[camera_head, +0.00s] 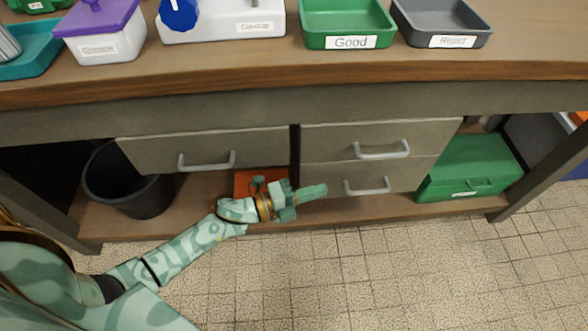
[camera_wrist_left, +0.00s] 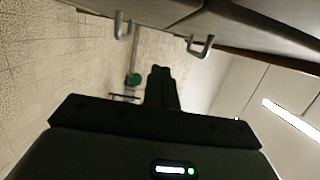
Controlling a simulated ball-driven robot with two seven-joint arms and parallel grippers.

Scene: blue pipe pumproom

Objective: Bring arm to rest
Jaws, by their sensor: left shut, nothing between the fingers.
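My left arm comes in from the lower left of the head view. My left gripper (camera_head: 308,193) is in front of the workbench, below the tabletop and close to the lower drawer (camera_head: 368,178). Its fingers are shut and hold nothing. In the left wrist view the shut left gripper (camera_wrist_left: 161,75) shows dark at the middle, with drawer handles (camera_wrist_left: 200,45) beyond it. My right gripper is not in either view.
On the workbench top (camera_head: 250,62) stand a green tray (camera_head: 347,20) labelled Good, a grey tray (camera_head: 440,20) labelled Reject and a purple-lidded box (camera_head: 103,42). Below are a black bin (camera_head: 125,185) and a green case (camera_head: 470,167). The tiled floor (camera_head: 400,270) in front is clear.

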